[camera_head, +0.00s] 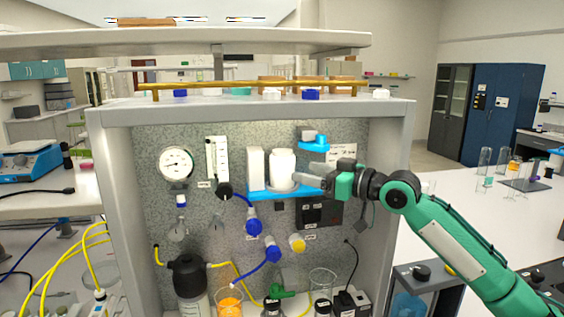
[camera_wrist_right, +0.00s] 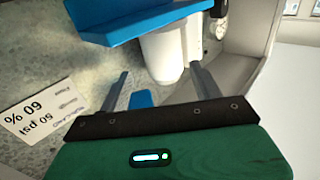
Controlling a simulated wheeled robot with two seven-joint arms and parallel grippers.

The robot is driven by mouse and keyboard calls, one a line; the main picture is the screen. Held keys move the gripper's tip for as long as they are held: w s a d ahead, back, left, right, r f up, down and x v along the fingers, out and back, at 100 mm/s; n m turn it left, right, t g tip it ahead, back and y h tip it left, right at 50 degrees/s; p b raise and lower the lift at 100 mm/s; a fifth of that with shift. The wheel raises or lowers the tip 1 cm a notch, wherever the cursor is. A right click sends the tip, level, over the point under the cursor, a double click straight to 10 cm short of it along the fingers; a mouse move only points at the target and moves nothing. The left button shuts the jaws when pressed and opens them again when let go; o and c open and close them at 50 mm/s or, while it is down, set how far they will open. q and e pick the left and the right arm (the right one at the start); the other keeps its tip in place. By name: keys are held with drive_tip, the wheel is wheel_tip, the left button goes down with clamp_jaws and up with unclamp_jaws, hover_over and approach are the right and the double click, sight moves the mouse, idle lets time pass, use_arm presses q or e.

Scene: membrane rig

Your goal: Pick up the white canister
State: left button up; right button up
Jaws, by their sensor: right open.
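The white canister (camera_head: 282,168) stands upright on a blue shelf (camera_head: 262,196) fixed to the speckled panel. My right gripper (camera_head: 308,175) reaches in from the right, level with the canister, its fingers pointing at the canister's right side. In the right wrist view, the canister (camera_wrist_right: 163,56) appears upside down beyond and between the two spread fingers of the gripper (camera_wrist_right: 160,82). The jaws are open and empty. Whether a fingertip touches the canister cannot be told. My left gripper is in neither view.
A white box (camera_head: 255,168) stands just left of the canister on the shelf. A small blue bracket (camera_head: 314,146) with grey-white parts sits above the gripper. A pressure gauge (camera_head: 176,163) and flowmeter (camera_head: 217,165) are to the left. A black-fronted box (camera_head: 319,212) is below.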

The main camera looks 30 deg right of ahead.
sight(293, 166)
drive_tip(key=shift+w+a+r, duration=0.1)
drive_tip(key=shift+w+a, duration=0.2)
drive_tip(key=shift+w, duration=0.15)
drive_tip(key=shift+w+a+r+p, duration=0.2)
drive_tip(key=shift+w+a+p, duration=0.15)
drive_tip(key=shift+p, duration=0.3)
drive_tip(key=p+x, duration=0.2)
drive_tip(key=x, duration=0.1)
drive_tip(key=shift+a+r, duration=0.1)
drive_tip(key=shift+r, duration=0.05)
drive_tip(key=shift+w+a+p, duration=0.3)
drive_tip(key=shift+w, duration=0.2)
drive_tip(key=shift+f, duration=0.2)
drive_tip(key=c, duration=0.9)
drive_tip(key=shift+r, duration=0.15)
